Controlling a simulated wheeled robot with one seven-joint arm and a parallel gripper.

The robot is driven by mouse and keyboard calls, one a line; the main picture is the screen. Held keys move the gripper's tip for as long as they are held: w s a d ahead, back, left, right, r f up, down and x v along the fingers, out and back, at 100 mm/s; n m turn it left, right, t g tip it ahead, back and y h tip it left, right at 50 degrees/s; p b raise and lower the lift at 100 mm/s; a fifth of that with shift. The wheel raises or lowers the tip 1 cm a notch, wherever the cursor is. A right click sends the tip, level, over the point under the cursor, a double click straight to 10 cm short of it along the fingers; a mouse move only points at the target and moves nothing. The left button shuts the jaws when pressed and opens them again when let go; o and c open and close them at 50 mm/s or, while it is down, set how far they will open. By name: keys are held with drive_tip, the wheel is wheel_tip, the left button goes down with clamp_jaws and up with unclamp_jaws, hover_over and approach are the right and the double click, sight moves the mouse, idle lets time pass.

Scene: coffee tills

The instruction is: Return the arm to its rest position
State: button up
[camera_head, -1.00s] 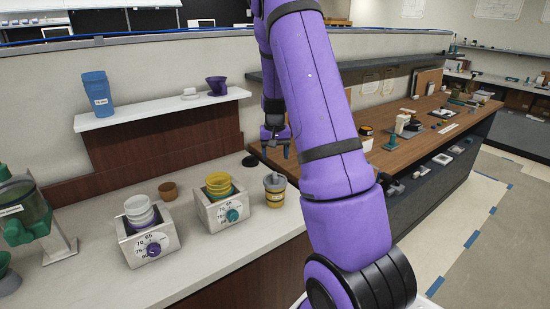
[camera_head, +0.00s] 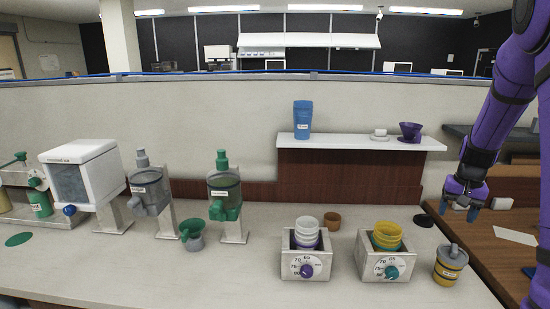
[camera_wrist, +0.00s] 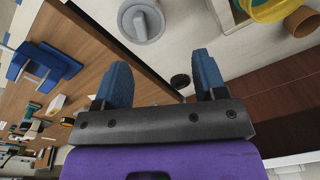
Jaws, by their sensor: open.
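My purple arm hangs at the right side of the head view. My gripper (camera_head: 461,211) points down near the seam between the pale counter (camera_head: 130,270) and the wooden counter (camera_head: 500,245). Its two blue fingers stand apart with nothing between them, which also shows in the wrist view (camera_wrist: 162,82). A grey and yellow lidded cup (camera_head: 450,265) stands below and in front of the gripper; its grey lid also shows in the wrist view (camera_wrist: 141,20). A black disc (camera_head: 423,220) lies on the counter to the gripper's left.
Two dial boxes with stacked cups, one white (camera_head: 306,261) and one yellow (camera_head: 384,261), stand left of the lidded cup. Dispensers (camera_head: 224,196) stand further left. A raised shelf (camera_head: 350,142) holds a blue cup (camera_head: 302,119) and a purple dripper (camera_head: 410,131).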

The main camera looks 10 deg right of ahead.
drive_tip(key=s+a+r+n+t, duration=0.1)
drive_tip(key=s+a+r+n, duration=0.1)
drive_tip(key=s+a+r, duration=0.4)
drive_tip(key=s+a+r+n+t, duration=0.1)
drive_tip(key=s+a+r, duration=0.1)
drive_tip(key=a+r, duration=0.65)
drive_tip(key=s+a+r+n+t, duration=0.1)
drive_tip(key=s+a+r+n, duration=0.1)
drive_tip(key=s+a, duration=0.4)
drive_tip(key=s+a+r+n+t, duration=0.1)
drive_tip(key=s+a, duration=0.4)
drive_tip(key=s, duration=0.6)
drive_tip(key=shift+s+a+r+n+t, duration=0.15)
drive_tip(key=shift+a+r+n+t, duration=0.2)
drive_tip(key=shift+r+n, duration=0.4)
